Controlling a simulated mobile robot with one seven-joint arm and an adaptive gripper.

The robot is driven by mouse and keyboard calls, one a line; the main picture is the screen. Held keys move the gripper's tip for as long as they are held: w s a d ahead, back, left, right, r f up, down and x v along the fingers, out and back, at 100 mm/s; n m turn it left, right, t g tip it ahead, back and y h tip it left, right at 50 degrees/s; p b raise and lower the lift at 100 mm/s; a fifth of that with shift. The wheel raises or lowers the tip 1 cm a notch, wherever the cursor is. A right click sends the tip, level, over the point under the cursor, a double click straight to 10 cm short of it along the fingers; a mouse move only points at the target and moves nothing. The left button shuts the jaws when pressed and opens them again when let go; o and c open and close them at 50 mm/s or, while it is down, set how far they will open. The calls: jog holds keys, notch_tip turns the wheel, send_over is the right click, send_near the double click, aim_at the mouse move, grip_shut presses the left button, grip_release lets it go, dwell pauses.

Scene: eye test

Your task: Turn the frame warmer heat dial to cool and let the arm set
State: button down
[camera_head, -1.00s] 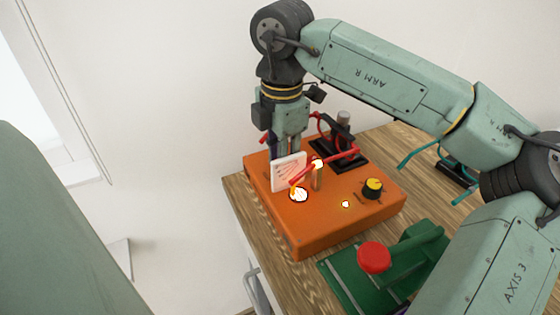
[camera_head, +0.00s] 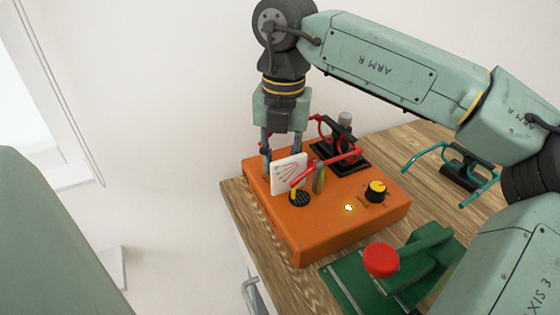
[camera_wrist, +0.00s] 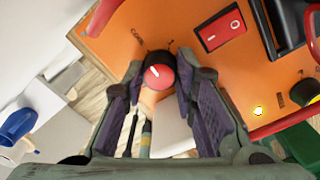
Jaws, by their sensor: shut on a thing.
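The orange frame warmer (camera_head: 325,225) sits on the wooden table; its top also shows in the wrist view (camera_wrist: 120,45). My gripper (camera_head: 282,152) points down behind the warmer's white card (camera_head: 288,174). In the wrist view my gripper (camera_wrist: 162,72) is shut on a red-capped dial (camera_wrist: 161,76) with a white pointer line slanting up-left. Printed labels lie by the dial, too small to read surely. In the head view the dial is hidden. The red glasses frame (camera_head: 333,163) has one arm reaching over the dark round vent (camera_head: 299,198). A small indicator (camera_head: 348,208) glows yellow.
A black knob with a yellow top (camera_head: 376,190) stands on the warmer. A red rocker switch (camera_wrist: 221,29) is close to the dial. A green device with a red button (camera_head: 381,259) is in front. Teal glasses (camera_head: 455,168) rest on a black stand at right.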

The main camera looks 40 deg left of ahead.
aim_at(282, 166)
jog(key=shift+n, duration=0.6)
jog(key=c, duration=1.3)
grip_release()
jog(key=r, duration=1.2)
jog(key=shift+w+d, duration=0.1)
jog(key=shift+d, duration=0.1)
